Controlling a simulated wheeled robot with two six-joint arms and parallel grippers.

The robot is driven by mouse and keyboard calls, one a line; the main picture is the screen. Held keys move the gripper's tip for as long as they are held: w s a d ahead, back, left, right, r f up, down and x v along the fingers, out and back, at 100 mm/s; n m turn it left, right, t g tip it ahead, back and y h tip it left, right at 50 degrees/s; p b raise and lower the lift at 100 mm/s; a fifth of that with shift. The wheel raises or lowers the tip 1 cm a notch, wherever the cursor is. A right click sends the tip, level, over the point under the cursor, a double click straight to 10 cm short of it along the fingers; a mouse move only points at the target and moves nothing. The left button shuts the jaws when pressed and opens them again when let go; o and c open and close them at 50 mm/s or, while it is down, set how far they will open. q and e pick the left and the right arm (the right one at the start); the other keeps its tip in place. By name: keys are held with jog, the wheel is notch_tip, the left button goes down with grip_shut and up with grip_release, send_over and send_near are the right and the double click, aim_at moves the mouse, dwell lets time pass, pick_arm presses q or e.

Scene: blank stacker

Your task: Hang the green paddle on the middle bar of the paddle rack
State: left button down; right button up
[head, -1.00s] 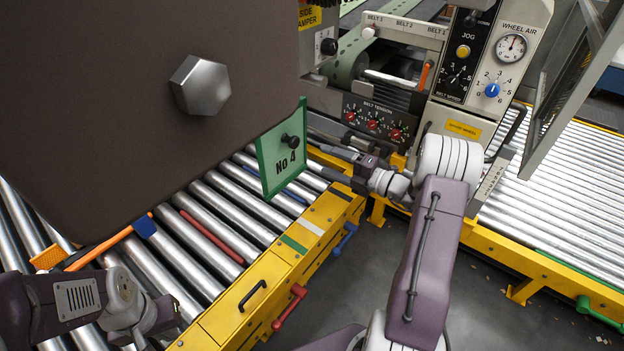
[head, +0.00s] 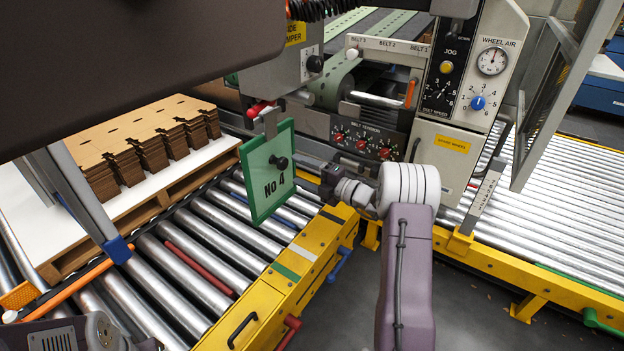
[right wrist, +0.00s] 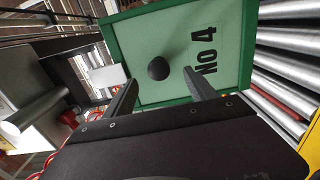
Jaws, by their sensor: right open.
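The green paddle (head: 267,172), marked "No 4", hangs nearly upright above the rollers, left of the control cabinet. A grey strap (head: 270,124) rises from its top edge to red-ended parts (head: 262,108); I cannot tell which bar it hangs from. A black knob (head: 279,162) sticks out of its face. My right gripper (head: 302,166) is open, to the right of the paddle and facing it. In the right wrist view, the knob (right wrist: 158,68) shows just beyond and between the two fingertips (right wrist: 160,92), apart from them.
A yellow-framed roller conveyor (head: 190,262) runs below the paddle. Stacked cardboard blanks (head: 140,140) lie on a pallet at the left. A large dark panel (head: 130,60) covers the upper left. The control cabinet (head: 465,90) stands behind my right arm.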

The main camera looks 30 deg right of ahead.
aim_at(286, 165)
jog(key=p+x, duration=0.1)
jog(key=x, duration=0.2)
jog(key=shift+a+r, duration=0.1)
jog(key=shift+r, duration=0.1)
jog(key=shift+x, duration=0.95)
jog(key=shift+f, duration=0.15)
jog(key=shift+p, duration=0.4)
jog(key=shift+p, duration=0.3)
jog(key=shift+c, duration=0.3)
grip_shut()
